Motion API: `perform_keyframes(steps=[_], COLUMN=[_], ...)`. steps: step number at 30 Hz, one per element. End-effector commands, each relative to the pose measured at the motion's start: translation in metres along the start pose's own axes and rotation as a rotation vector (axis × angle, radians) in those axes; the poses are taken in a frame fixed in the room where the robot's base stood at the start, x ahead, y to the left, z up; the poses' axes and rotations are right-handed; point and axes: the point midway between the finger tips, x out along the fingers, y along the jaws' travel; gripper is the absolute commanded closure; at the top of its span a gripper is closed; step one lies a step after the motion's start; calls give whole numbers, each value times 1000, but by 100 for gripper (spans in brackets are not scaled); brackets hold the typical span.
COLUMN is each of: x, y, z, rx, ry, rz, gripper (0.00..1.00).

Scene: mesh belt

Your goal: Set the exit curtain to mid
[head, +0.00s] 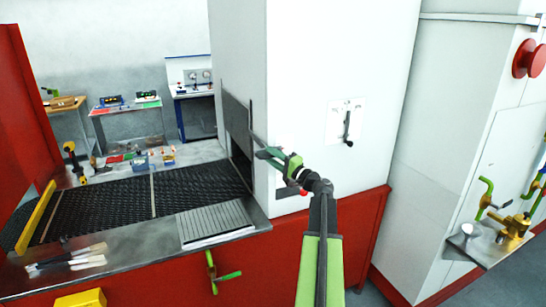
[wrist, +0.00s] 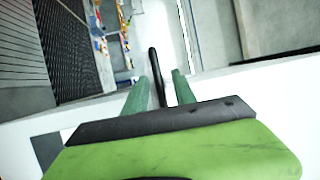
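The exit curtain (head: 236,112) is a dark grey panel in the opening of the white housing, above the black mesh belt (head: 190,187). A thin dark upright rod (head: 251,122) stands beside it at the housing's edge. My gripper (head: 264,151) is close to the rod's lower end. In the wrist view, my gripper's green fingers (wrist: 160,78) are apart, with a black rod (wrist: 154,62) between them and gaps on both sides. I cannot tell whether either finger touches it. The curtain's lower edge is hard to make out.
A white plate with a black-knobbed lever (head: 347,127) is on the housing's front face, right of my gripper. A grey grated plate (head: 216,222) lies at the belt's front edge. Tools (head: 68,260) lie on the metal ledge. A red cabinet (head: 270,268) is below.

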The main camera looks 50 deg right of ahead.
Motion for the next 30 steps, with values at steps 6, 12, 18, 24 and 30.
perform_keyframes(steps=[6,12,18,24,30], x=[0,0,0,-1,-1], y=[0,0,0,0,0], z=[0,0,0,0,0], rx=[0,0,0,0,0], ry=[0,-1,-1,-1,-1], rz=[0,0,0,0,0], gripper=[82,100,100,100,100])
